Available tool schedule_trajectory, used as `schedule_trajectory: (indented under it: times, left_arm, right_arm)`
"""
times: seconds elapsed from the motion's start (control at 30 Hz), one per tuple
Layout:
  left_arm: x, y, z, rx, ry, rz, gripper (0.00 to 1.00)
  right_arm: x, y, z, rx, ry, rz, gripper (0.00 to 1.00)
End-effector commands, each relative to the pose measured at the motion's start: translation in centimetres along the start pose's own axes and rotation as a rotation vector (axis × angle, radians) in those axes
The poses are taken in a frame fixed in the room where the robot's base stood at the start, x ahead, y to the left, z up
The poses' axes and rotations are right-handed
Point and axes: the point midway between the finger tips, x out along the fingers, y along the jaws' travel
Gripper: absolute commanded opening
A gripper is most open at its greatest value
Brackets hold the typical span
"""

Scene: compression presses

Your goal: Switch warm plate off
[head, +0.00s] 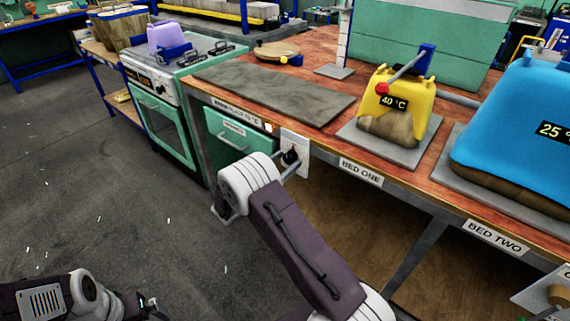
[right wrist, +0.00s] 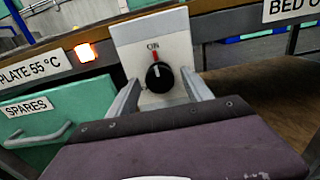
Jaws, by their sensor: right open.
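The warm plate (head: 275,92) is a bare grey slab on the wooden bench. Its black knob (right wrist: 159,77) sits on a white panel (right wrist: 150,38) on the bench front, and it also shows in the head view (head: 291,157). An orange lamp (right wrist: 86,52) glows left of the panel, beside the label "PLATE 55 °C" (right wrist: 34,70). My right gripper (right wrist: 161,82) is open, with one finger on each side of the knob; contact cannot be told. My left gripper (head: 152,306) is partly seen at lower left.
A green drawer marked "SPARES" (head: 228,130) is left of the panel. A yellow press (head: 405,95) reading 40 °C and a blue press (head: 515,120) stand on the bench.

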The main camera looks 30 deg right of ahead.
Motion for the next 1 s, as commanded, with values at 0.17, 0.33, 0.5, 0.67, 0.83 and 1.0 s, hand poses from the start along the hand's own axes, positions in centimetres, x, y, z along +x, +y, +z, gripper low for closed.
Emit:
schedule_trajectory:
  times: [0.17,0.33,0.5,0.67,0.83,1.0]
  left_arm:
    - [0.0,0.0,0.0,0.000,0.000,0.000,1.00]
    - [0.0,0.0,0.0,0.000,0.000,0.000,1.00]
    - [-0.2,0.0,0.0,0.000,0.000,0.000,1.00]
    - [-1.1,0.0,-0.1,0.000,0.000,0.000,1.00]
    - [-2.7,0.1,-0.3,0.000,0.000,0.000,1.00]
    - [-4.7,0.1,-0.5,0.000,0.000,0.000,1.00]
  right_arm:
    - [0.0,0.0,0.0,0.000,0.000,0.000,0.48]
    - [-0.1,0.0,0.0,0.000,0.000,0.000,0.00]
    - [-0.1,0.0,0.1,-0.008,0.001,0.000,0.00]
    - [-0.1,0.0,0.3,-0.052,0.001,0.000,0.00]
    - [-0.1,-0.1,0.5,-0.156,0.001,0.000,0.00]
    - [-0.1,-0.1,0.6,-0.306,0.002,0.000,0.00]
